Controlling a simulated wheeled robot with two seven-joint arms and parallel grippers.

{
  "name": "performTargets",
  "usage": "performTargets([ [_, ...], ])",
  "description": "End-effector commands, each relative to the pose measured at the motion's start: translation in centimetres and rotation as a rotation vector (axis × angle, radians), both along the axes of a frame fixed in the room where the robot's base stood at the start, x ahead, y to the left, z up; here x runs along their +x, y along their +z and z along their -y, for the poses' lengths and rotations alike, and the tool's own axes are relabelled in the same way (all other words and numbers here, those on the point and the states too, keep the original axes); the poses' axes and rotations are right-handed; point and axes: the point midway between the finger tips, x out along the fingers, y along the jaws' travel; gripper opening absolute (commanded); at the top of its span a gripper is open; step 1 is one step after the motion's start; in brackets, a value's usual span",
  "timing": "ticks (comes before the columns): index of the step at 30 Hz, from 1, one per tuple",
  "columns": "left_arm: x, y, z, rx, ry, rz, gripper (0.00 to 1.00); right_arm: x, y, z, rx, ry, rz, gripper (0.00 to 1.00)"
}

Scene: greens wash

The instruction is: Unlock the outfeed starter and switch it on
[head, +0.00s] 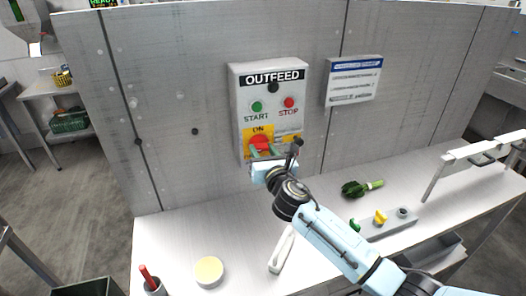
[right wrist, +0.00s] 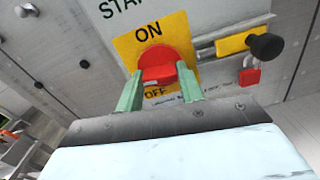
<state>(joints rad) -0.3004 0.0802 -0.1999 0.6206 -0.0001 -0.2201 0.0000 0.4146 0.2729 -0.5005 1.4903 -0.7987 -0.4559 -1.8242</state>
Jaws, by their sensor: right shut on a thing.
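The grey OUTFEED starter box (head: 235,100) is on the upright metal panel, with a green START button (head: 257,106) and a red STOP button (head: 289,102). Its red rotary switch (right wrist: 165,62) sits on a yellow plate (right wrist: 126,48) between ON above and OFF below. My right gripper (right wrist: 160,90) is shut on the red switch from below, a green finger at each side. Right of the switch is a yellow slide latch (right wrist: 231,42) with a black knob (right wrist: 266,47). A red padlock (right wrist: 249,77) hangs under the latch. My left gripper is not in view.
A white notice (head: 353,80) is right of the box. On the bench (head: 185,235) are a dark green object (head: 362,187), a grey block with green and yellow pieces (head: 395,227), a white handle-like bar (head: 282,250), a pale yellow disc (head: 209,271) and a red-handled item in a cup (head: 150,279).

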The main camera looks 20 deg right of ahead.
Motion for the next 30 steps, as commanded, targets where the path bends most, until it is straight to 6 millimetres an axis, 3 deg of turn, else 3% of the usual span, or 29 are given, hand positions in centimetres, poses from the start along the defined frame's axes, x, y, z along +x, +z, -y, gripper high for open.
performTargets([
  [30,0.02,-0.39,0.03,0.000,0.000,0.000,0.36,-0.04,-0.08,-0.04,0.945,0.000,-0.034,0.14],
])
